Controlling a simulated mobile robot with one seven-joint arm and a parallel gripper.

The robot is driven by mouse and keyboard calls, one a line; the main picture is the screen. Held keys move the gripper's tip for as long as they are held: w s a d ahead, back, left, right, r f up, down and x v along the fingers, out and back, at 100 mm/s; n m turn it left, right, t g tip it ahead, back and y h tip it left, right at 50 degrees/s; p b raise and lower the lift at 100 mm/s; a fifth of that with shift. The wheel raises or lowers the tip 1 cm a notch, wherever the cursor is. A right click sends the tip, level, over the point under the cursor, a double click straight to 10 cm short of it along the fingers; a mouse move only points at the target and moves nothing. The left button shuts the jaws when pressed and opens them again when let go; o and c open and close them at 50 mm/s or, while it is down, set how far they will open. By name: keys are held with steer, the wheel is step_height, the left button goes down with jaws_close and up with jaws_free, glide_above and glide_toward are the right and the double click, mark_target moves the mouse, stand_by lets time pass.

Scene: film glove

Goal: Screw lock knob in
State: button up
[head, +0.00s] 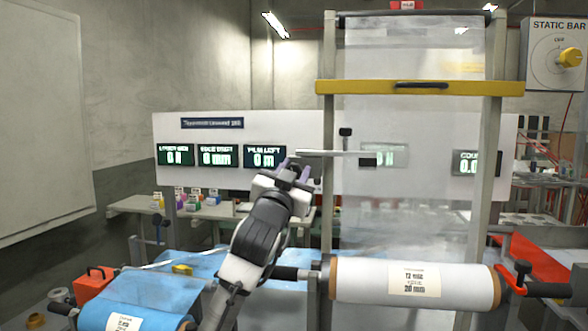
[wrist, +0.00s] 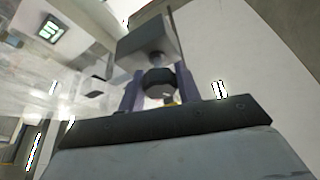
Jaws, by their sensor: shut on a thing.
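In the wrist view a dark, faceted knob (wrist: 158,82), which looks like the lock knob, sits between the two purple-grey fingers of my gripper (wrist: 158,92). My gripper is shut on it. Just beyond the knob is a grey block (wrist: 148,38) with a round boss facing it; I cannot tell how far the knob is threaded in. In the head view my gripper (head: 293,170) is raised at the left end of a thin pale bar (head: 325,153), and its fingers hide the knob there.
A white film roll (head: 455,286) lies right of my arm, with a red crank (head: 517,282) at its right end. A yellow bar (head: 400,87) spans the upright frame. A blue roll (head: 115,315) and an orange box (head: 93,284) are lower left. Display panels stand behind.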

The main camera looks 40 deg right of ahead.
steer(key=shift+m+g+h+p, duration=0.3)
steer(key=shift+m+g+p, duration=0.7)
steer(key=shift+m, duration=1.8)
steer(key=shift+g+b, duration=0.3)
steer(key=shift+b, duration=0.05)
steer(key=o, duration=1)
steer(key=shift+c, duration=0.2)
steer(key=b+v, duration=0.5)
steer(key=v, duration=0.9)
